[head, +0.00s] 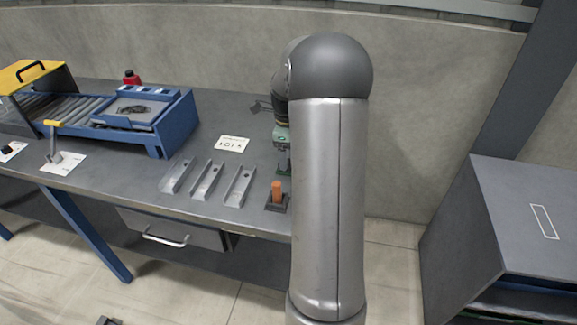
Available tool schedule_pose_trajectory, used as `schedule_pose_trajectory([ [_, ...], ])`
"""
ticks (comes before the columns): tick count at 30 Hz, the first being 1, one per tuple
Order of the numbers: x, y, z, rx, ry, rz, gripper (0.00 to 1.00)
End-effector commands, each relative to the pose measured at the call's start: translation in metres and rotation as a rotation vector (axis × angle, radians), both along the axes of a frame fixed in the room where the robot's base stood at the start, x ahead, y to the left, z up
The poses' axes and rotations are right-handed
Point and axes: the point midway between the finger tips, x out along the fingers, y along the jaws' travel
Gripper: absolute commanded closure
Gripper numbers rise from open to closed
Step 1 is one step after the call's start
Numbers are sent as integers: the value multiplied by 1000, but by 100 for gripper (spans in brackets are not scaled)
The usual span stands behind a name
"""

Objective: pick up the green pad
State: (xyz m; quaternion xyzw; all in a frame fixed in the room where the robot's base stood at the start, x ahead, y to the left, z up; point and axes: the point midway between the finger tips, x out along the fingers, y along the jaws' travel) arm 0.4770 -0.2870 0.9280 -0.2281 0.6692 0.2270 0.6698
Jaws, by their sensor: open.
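My gripper (284,158) points down over the right part of the grey workbench, partly hidden behind my own arm. Its jaws are small here; they are open. A small dark green patch (285,171) shows at the bench right under the jaws, and it may be the green pad. The arm hides its right side. I cannot tell whether the jaws touch it or are around it.
An orange peg (277,190) stands in a dark base just in front of the gripper. Several metal channels (208,181) and a white card (231,144) lie to the left. A blue feeder (173,125) stands farther left. A grey cabinet (510,220) is at right.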

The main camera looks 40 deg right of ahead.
Motion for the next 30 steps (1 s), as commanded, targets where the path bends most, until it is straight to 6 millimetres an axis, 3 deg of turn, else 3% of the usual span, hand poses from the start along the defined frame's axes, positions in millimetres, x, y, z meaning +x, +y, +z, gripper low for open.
schedule_pose_trajectory([
  [7,-3,-4,-36,3,3,0,31],
  [16,-2,-4,-43,1,1,0,31],
  [17,-2,-4,-43,1,1,0,34],
  [22,-2,-4,-43,1,1,0,80],
  [30,-2,-4,-42,1,1,0,80],
])
